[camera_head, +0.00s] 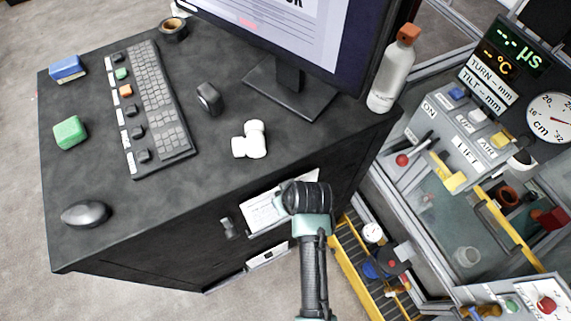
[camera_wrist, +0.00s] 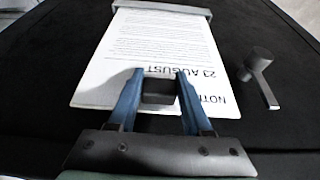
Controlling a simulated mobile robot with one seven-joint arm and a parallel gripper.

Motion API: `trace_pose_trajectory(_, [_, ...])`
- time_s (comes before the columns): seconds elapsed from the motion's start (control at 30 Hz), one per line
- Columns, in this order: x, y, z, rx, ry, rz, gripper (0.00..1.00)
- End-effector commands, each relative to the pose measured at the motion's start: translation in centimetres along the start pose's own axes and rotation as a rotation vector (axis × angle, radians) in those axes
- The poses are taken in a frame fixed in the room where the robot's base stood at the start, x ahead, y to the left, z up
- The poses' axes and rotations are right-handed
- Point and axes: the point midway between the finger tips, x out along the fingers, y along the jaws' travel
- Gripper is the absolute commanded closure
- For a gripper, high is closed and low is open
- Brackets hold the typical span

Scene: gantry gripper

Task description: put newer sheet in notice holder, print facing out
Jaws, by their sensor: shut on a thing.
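A white printed sheet (camera_wrist: 155,50) shows in the wrist view, reading "23 AUGUST" and part of "NOTI", upside down in that picture. Its print faces the wrist camera, away from the dark cabinet front. In the head view the sheet (camera_head: 262,212) lies at the cabinet front, partly hidden by my gripper (camera_head: 306,190). A second white paper (camera_head: 268,256) sits lower on that front.
A dark handle (camera_wrist: 260,66) juts out beside the sheet, and it also shows in the head view (camera_head: 228,228). The desk top holds a keyboard (camera_head: 150,95), a mouse (camera_head: 86,213) and a bottle (camera_head: 393,75). A yellow rack (camera_head: 352,262) stands close right of my gripper.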

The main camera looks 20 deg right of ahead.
Motion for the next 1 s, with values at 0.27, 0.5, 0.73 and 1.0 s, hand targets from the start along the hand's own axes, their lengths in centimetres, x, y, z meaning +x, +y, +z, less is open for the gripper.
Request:
trace_pose_trajectory(0.27, [0.5,0.0,0.2,0.000,0.001,0.000,0.44])
trace_pose_trajectory(0.5, [0.5,0.0,0.2,0.000,0.001,0.000,0.16])
trace_pose_trajectory(0.73, [0.4,0.0,0.2,0.000,0.000,0.000,0.16])
trace_pose_trajectory(1.0, [-2.0,0.0,0.2,0.000,0.004,0.002,0.16])
